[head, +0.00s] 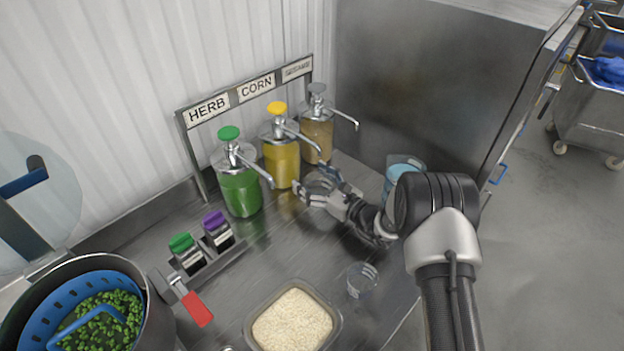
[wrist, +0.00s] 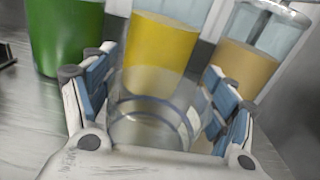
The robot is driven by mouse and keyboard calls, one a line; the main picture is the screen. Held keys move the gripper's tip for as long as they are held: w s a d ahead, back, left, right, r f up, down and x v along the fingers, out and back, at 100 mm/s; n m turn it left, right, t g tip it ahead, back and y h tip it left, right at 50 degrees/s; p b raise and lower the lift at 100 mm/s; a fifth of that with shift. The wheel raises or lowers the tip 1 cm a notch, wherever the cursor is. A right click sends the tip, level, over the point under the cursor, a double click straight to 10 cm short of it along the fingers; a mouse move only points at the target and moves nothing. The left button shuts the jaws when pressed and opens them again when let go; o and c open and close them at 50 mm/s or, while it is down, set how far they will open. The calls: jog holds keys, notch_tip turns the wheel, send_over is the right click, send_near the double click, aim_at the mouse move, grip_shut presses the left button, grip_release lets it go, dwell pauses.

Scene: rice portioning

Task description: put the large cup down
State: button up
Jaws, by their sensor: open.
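The large cup (wrist: 150,120) is clear and stands between the two fingers of my gripper (wrist: 150,100) in the wrist view. The fingers are open on either side of the cup; I cannot tell whether either one touches it. In the head view my gripper (head: 322,186) is low over the steel counter, in front of the pump bottles, and the cup (head: 316,181) is partly hidden by the fingers. Its base is hard to see. A second clear cup (head: 362,280) stands on the counter closer to me.
Green (head: 240,190), yellow (head: 281,160) and tan (head: 317,135) pump bottles stand just behind the cup. A light blue tub (head: 404,165) is right of my gripper. A rice tray (head: 250,325), a red-handled tool (head: 196,308) and a pot of peas (head: 150,315) are nearer.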

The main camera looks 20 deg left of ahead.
jog(key=shift+r, duration=0.15)
jog(key=p+v, duration=0.2)
jog(key=v, duration=1)
jog(key=s+r+n+g, duration=0.5)
jog(key=r+n, duration=0.1)
jog(key=r, duration=0.4)
jog(key=s+d+r+n+g+h, duration=0.2)
jog(key=s+r+n, duration=0.2)
jog(key=s+r, duration=0.15)
jog(key=s+d+r+n+g+h, duration=0.2)
jog(key=s+r+n+h, duration=0.15)
jog(key=s, duration=0.35)
jog(key=s+d+r+n+t+h, duration=0.1)
jog(key=s+d+n+t+h, duration=0.1)
jog(key=s+d, duration=0.3)
jog(key=s+d+r+n+t+h, duration=0.2)
jog(key=s+d+h, duration=0.3)
jog(key=d, duration=0.5)
jog(key=s+d+r+n+t+h, duration=0.1)
jog(key=s+d+n+h, duration=0.3)
jog(key=d, duration=0.4)
jog(key=shift+s+d+r+t, duration=0.15)
jog(key=shift+s+d+t, duration=0.25)
jog(key=shift+t, duration=0.4)
